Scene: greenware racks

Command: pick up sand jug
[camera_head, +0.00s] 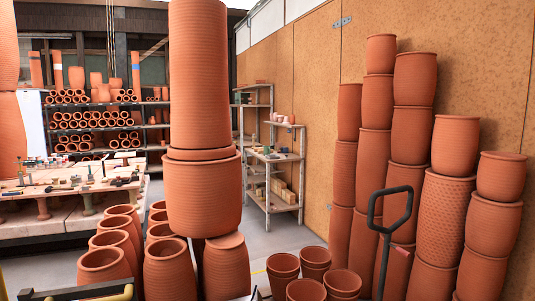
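I cannot make out a sand jug for certain. Some small pale pink and terracotta vessels (281,118) stand on top of the low shelf unit in the middle distance, too small to tell whether one is a jug. Small items also lie on the work table (70,185) at the left, too small to name. Neither of my grippers shows in the head view.
Tall stacked terracotta pots (203,75) block the centre. More pots (108,262) crowd the front left, and high stacks (442,215) line the right wall behind a black loop handle (390,192). Grey floor (268,236) shows before the low shelf unit (272,165).

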